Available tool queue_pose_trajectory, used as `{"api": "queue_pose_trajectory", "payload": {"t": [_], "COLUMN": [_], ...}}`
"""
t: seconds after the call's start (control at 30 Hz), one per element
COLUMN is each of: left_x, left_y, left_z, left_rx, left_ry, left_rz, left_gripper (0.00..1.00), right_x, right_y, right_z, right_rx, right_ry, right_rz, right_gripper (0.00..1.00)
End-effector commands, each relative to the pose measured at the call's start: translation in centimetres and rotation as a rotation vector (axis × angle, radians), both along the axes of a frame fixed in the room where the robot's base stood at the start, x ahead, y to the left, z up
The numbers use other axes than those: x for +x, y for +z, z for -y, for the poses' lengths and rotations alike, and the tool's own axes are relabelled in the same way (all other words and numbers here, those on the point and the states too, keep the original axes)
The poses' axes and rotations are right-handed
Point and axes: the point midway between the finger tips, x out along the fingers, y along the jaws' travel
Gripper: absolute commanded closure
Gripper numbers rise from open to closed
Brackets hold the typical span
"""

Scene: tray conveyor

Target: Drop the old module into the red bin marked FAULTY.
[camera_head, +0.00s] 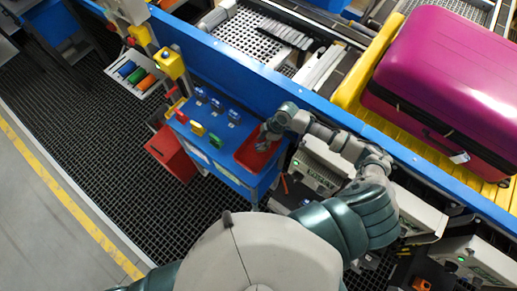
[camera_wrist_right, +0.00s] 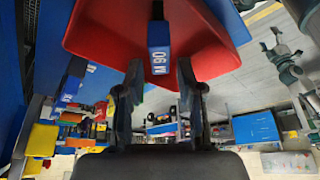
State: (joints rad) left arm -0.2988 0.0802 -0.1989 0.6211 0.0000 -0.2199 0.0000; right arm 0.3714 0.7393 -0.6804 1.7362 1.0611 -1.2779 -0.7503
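My right gripper (camera_head: 263,140) is over the red bin (camera_head: 250,158) set in the right end of a blue cart. In the right wrist view the gripper (camera_wrist_right: 160,68) is open, with a gap between its fingertips. A blue module (camera_wrist_right: 160,45) with a white label shows past the fingertips, against the red bin (camera_wrist_right: 100,30), touching neither finger. I cannot tell whether it rests in the bin or is in the air. No FAULTY marking is readable. My left gripper is not in view.
The blue cart (camera_head: 225,165) carries several coloured modules, including blue (camera_head: 217,104), yellow (camera_head: 197,128) and green (camera_head: 215,140) ones. A second red bin (camera_head: 170,152) is at its left side. A conveyor with a magenta suitcase (camera_head: 455,75) on a yellow tray is at the right.

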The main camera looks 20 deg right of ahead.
Motion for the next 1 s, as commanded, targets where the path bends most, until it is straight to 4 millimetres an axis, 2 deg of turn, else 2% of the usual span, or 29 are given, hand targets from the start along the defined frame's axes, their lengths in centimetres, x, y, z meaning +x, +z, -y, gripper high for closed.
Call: {"api": "queue_pose_trajectory", "payload": {"t": [0.37,0.47,0.8,1.0], "left_x": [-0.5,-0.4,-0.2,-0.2], "left_y": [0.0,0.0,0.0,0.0], "left_z": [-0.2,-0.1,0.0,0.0], "left_rx": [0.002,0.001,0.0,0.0], "left_ry": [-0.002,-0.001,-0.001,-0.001], "left_rz": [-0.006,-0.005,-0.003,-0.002], "left_gripper": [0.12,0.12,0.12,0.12], "right_x": [0.0,0.1,0.1,0.1], "right_y": [0.3,1.6,8.1,9.8], "right_z": [0.0,0.1,0.1,0.1], "right_rx": [0.0,-0.001,0.0,0.0], "right_ry": [0.001,0.002,0.001,0.0], "right_rz": [0.001,0.004,0.002,-0.001], "right_gripper": [0.49,0.49,0.49,0.49]}}
